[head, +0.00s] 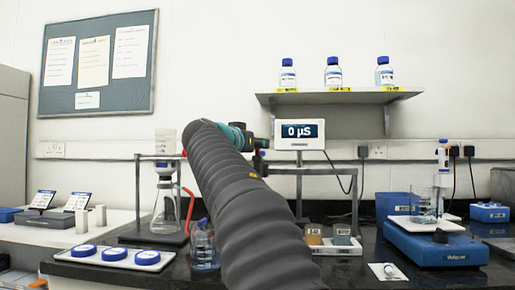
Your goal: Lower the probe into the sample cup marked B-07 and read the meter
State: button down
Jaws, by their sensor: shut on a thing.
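The meter (300,131) stands on a post at the back of the bench, and its screen reads 0 µS. My gripper (258,161) is small and mostly hidden behind my grey-sleeved arm, in front of the meter's post. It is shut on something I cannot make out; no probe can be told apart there. Two small labelled blocks or cups, one tan (314,235) and one grey (342,235), stand in a low white holder at mid bench. Their labels are too small to read, so I cannot tell which thing is B-07.
A glass beaker (425,203) stands on blue equipment (437,245) at the right. Left are a flask (165,212) on a stand, a blue-capped bottle (204,248) and a tray (146,266) of blue lids. A small white card (388,271) lies at the front.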

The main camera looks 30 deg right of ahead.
jog(key=shift+r, duration=0.3)
jog(key=c, duration=0.9)
grip_release()
jog(key=shift+f, duration=0.1)
jog(key=shift+a, duration=0.1)
jog(key=v, duration=1.2)
